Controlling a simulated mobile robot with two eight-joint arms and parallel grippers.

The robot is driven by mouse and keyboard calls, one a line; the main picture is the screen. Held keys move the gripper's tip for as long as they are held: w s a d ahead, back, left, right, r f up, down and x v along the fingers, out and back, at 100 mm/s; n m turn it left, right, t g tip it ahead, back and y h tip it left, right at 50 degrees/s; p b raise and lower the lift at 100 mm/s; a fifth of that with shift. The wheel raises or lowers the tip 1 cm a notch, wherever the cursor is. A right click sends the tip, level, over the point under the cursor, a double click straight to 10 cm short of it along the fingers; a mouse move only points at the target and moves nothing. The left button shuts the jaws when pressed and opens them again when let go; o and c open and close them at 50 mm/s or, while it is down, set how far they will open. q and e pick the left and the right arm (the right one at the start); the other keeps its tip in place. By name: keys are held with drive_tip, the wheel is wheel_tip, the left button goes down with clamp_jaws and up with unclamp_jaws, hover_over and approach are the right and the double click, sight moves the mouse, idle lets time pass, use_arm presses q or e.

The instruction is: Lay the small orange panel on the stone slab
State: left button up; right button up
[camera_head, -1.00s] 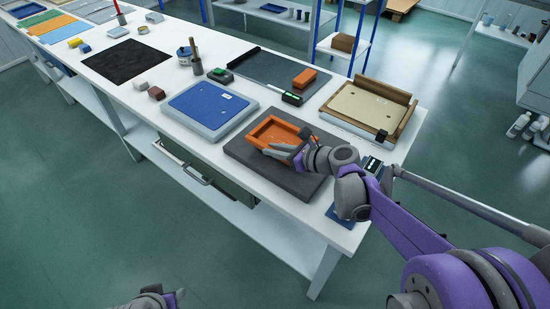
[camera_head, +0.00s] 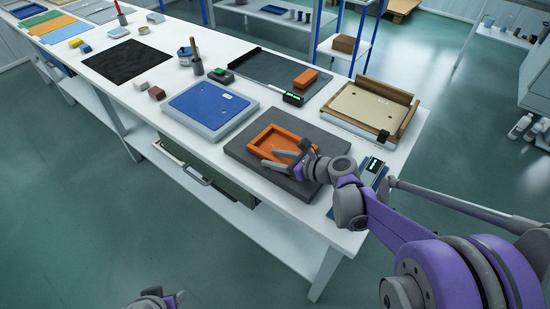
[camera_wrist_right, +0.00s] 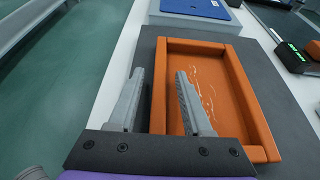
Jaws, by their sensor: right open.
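The small orange panel (camera_head: 262,134), a shallow tray shape with raised edges, lies flat on the dark grey stone slab (camera_head: 238,151) at the near end of the bench. In the right wrist view the panel (camera_wrist_right: 205,85) fills the middle, on the slab (camera_wrist_right: 262,75). My right gripper (camera_head: 268,158) is open at the panel's near-left side. In the wrist view its fingers (camera_wrist_right: 159,74) stand either side of the panel's left edge, one outside and one over the inside. I cannot tell if they touch it. My left gripper (camera_head: 152,300) barely shows at the bottom; its jaws are unclear.
A blue panel (camera_head: 205,108) on a pale block lies left of the slab. A beige panel in a wooden frame (camera_head: 365,105) stands behind right. A dark mat (camera_head: 262,66) holds an orange block (camera_head: 305,78) and a black device (camera_head: 293,99). The bench front edge is close.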

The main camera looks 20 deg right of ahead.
drive_tip(key=shift+s+d+r, duration=0.15)
drive_tip(key=shift+r, duration=0.05)
drive_tip(key=p+v, duration=0.1)
drive_tip(key=v, duration=1)
drive_tip(key=shift+s+r, duration=0.1)
drive_tip(key=shift+r, duration=0.05)
drive_tip(key=s+a+f+n+g+h, duration=0.1)
drive_tip(key=s+a+n, duration=0.1)
drive_tip(key=s+n, duration=0.1)
drive_tip(key=s+a+f+n+g, duration=0.2)
drive_tip(key=s+n, duration=0.1)
drive_tip(key=n, duration=0.1)
drive_tip(key=s+a+f+n+g+h, duration=0.1)
drive_tip(key=s+a+f+n, duration=0.1)
drive_tip(key=s+n, duration=0.1)
drive_tip(key=shift+s+a+n+h, duration=0.2)
drive_tip(key=shift+n+h, duration=0.1)
drive_tip(key=shift+n, duration=0.4)
drive_tip(key=s+d+f+n+g+h, duration=0.1)
drive_tip(key=s+f+n+h, duration=0.1)
drive_tip(key=s+n, duration=0.3)
drive_tip(key=s+d+f+n+g+h, duration=0.1)
drive_tip(key=s+n, duration=0.5)
drive_tip(key=n, duration=0.6)
drive_tip(key=f+h, duration=0.1)
drive_tip(key=h, duration=0.1)
drive_tip(key=shift+d+h, duration=0.35)
drive_tip(key=shift+h, duration=0.05)
